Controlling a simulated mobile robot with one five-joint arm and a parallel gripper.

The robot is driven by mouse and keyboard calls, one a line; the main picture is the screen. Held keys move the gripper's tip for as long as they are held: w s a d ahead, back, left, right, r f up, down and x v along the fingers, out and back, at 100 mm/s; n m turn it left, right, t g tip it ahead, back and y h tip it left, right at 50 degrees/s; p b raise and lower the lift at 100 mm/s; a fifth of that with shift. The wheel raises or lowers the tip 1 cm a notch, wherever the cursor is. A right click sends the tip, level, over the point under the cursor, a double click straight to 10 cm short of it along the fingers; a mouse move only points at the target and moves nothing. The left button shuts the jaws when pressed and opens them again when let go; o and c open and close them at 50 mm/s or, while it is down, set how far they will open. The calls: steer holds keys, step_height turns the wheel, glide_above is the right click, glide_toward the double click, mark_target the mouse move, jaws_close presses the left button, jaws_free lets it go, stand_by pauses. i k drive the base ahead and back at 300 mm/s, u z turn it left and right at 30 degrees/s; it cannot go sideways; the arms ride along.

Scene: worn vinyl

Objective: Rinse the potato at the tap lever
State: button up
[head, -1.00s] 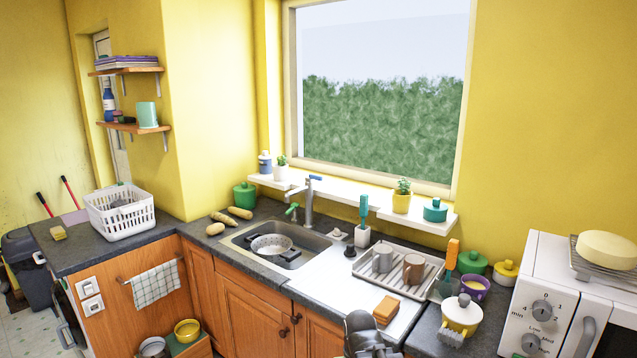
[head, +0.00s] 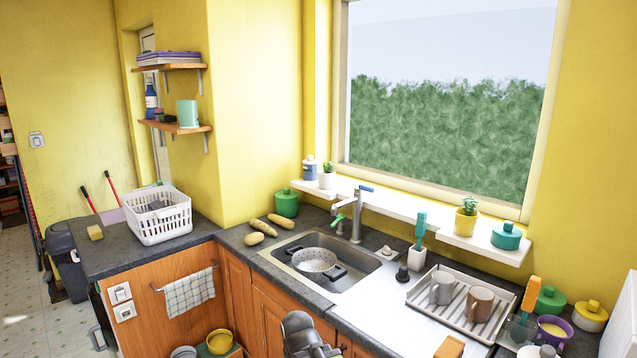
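Several tan potatoes (head: 254,239) lie on the dark counter to the left of the sink (head: 361,266); one is rounder, the others longer. The tap (head: 358,215) stands at the back of the sink, with a blue lever (head: 366,189) on top and a green piece (head: 338,219) at its left. A grey colander (head: 315,262) with dark handles sits in the basin. A dark grey part of my arm (head: 300,335) shows at the bottom edge, in front of the cupboards. Its fingertips cannot be made out, so I cannot tell whether anything is held.
A white drainer tray (head: 426,298) with two mugs stands right of the sink. A white basket (head: 158,216) is on the left counter, a green pot (head: 286,203) behind the potatoes. The white drainboard (head: 385,305) has bare room.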

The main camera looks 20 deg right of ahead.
mark_target(361, 188)
steer(key=u, duration=0.4)
steer(key=i, duration=1.85)
steer(key=z, duration=0.45)
